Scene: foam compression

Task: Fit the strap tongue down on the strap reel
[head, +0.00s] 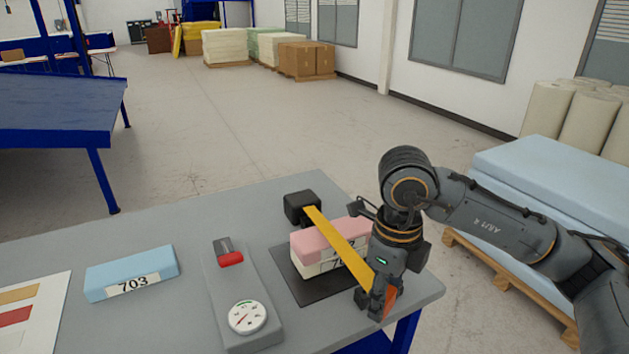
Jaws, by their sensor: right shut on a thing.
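The strap reel (302,207) looks like the black block on the table behind the foam. A yellow strap (338,240) runs from it, slanting across the pink-topped foam block (330,240) to my right gripper (375,306). My right gripper points down near the table's right edge, at the front right of the foam, and is shut on the strap's near end. The strap tongue is mostly hidden in the fingers; an orange bit shows beside them. My left gripper is not in view.
The foam sits on a dark mat (312,292). Left of it are a grey gauge unit (262,316) with a red-tipped part and a blue foam block (132,272) labelled 703. A sheet with coloured bars (62,300) lies at far left. Bare table (200,225) shows behind them.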

